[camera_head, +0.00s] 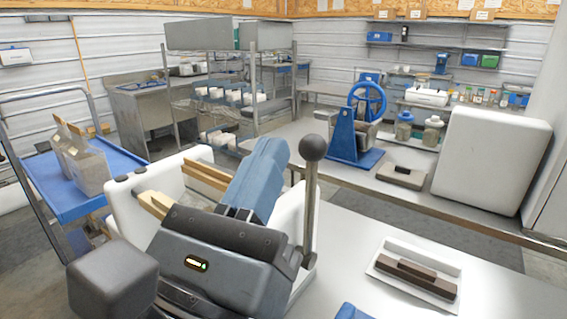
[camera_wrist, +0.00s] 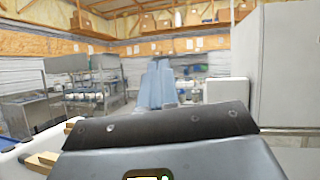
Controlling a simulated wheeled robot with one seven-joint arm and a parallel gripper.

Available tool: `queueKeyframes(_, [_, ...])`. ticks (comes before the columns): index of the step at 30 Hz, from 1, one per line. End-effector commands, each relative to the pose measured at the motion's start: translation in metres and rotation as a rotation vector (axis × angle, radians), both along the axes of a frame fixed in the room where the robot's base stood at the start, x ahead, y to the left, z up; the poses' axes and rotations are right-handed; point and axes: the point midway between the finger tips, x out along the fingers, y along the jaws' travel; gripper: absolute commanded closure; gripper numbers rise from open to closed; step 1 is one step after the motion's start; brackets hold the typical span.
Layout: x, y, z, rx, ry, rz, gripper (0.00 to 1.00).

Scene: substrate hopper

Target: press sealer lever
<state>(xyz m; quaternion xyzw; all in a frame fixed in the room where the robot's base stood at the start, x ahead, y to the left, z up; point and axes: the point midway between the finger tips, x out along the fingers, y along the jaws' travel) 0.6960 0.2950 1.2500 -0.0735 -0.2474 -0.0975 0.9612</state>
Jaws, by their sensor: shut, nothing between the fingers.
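The sealer lever (camera_head: 310,195) is a grey metal rod with a dark ball knob (camera_head: 313,148). It stands nearly upright at the right side of the white sealer (camera_head: 160,186). Wooden bars (camera_head: 206,176) show on the sealer, whose middle is hidden behind my gripper. My gripper (camera_head: 266,148) has blue-grey fingers, shut and empty, pointing away over the sealer, left of the lever. No contact with the lever is clear. In the wrist view the shut fingers (camera_wrist: 160,68) rise beyond my dark hand; the lever does not show there.
A white tray with a dark-handled block (camera_head: 418,279) lies on the bench to the right. Behind are a blue wheeled press (camera_head: 358,125) and a large white box (camera_head: 490,160). A blue cart (camera_head: 70,190) with paper bags stands left.

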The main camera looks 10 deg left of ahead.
Motion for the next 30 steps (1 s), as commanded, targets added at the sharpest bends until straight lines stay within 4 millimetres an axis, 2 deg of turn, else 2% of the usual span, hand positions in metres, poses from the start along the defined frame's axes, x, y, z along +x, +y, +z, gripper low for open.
queueKeyframes(6, [-0.034, 0.008, 0.006, 0.001, -0.001, 0.003, 1.00])
queueKeyframes(11, [-0.048, 0.010, 0.009, 0.000, -0.001, 0.001, 1.00])
queueKeyframes(30, [-0.051, 0.011, 0.011, 0.000, -0.001, 0.000, 1.00])
